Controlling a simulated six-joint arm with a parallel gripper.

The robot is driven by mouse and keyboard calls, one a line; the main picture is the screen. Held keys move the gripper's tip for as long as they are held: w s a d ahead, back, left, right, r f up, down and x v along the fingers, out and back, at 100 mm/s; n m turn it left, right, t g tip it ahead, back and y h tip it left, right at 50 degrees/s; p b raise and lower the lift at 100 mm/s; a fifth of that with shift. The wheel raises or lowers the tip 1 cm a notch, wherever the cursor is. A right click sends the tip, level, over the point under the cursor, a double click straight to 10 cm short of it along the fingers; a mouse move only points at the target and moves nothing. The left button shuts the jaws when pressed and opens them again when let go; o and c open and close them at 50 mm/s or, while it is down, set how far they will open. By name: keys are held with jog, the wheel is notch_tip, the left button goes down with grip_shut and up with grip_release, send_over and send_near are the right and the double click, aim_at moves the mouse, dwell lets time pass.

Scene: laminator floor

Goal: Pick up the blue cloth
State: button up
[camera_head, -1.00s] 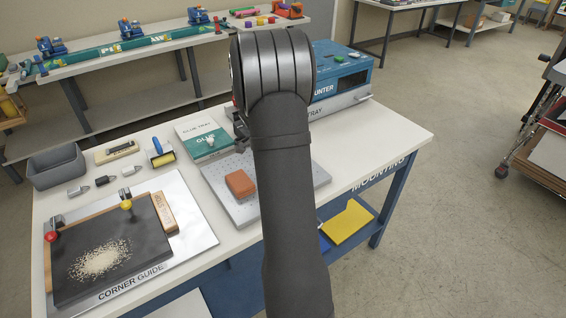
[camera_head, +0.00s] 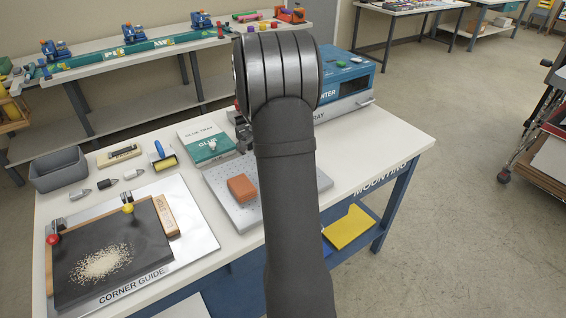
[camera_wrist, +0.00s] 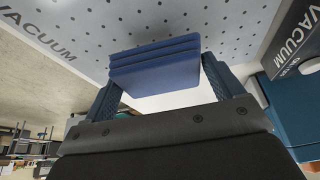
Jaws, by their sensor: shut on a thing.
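The folded blue cloth (camera_wrist: 155,68) shows in the wrist view as a stack of layers between the two fingers of my gripper (camera_wrist: 160,78). My gripper is shut on it, one finger at each side. The cloth is at the grey perforated vacuum plate (camera_wrist: 225,25); I cannot tell whether it touches the plate or is slightly clear of it. In the head view my arm hides the cloth and most of my gripper; the plate (camera_head: 222,198) shows on both sides of the arm.
An orange block (camera_head: 241,188) sits on the plate. The green glue tray (camera_head: 210,145) lies behind it, and a blue mounter (camera_head: 350,85) stands at the back right. A corner guide (camera_head: 190,235) board, roller (camera_head: 162,157) and grey bin (camera_head: 59,170) occupy the left.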

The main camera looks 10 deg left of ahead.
jog(key=s+d+r, duration=0.3)
jog(key=d+r, duration=0.5)
jog(key=d, duration=0.3)
jog(key=shift+s+r, duration=0.15)
jog(key=shift+d, duration=0.1)
